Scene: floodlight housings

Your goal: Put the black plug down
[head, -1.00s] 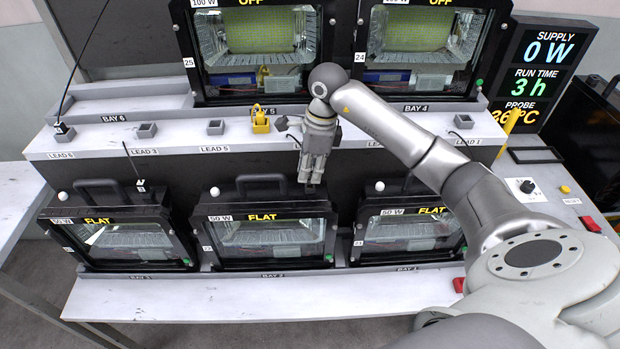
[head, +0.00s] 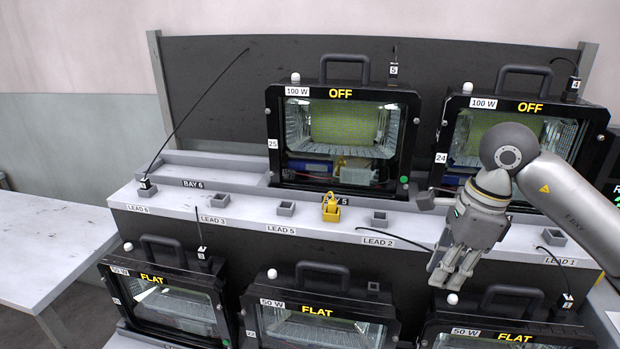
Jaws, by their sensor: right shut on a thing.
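My right gripper (head: 452,275) hangs fingers-down in front of the shelf's dark front face, between the LEAD 2 label (head: 378,241) and the LEAD 1 label (head: 560,261). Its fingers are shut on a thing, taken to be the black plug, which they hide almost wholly. A black cable (head: 400,241) runs from beside the LEAD 2 label to the gripper. An empty-looking grey holder (head: 379,218) stands on the shelf above that label, left of the gripper. My left gripper is not in view.
Another black plug (head: 147,186) stands at LEAD 6. Two 100 W floodlights (head: 340,120) stand behind the shelf. FLAT 50 W floodlights (head: 317,325) stand below. A white side table (head: 45,250) is bare at left.

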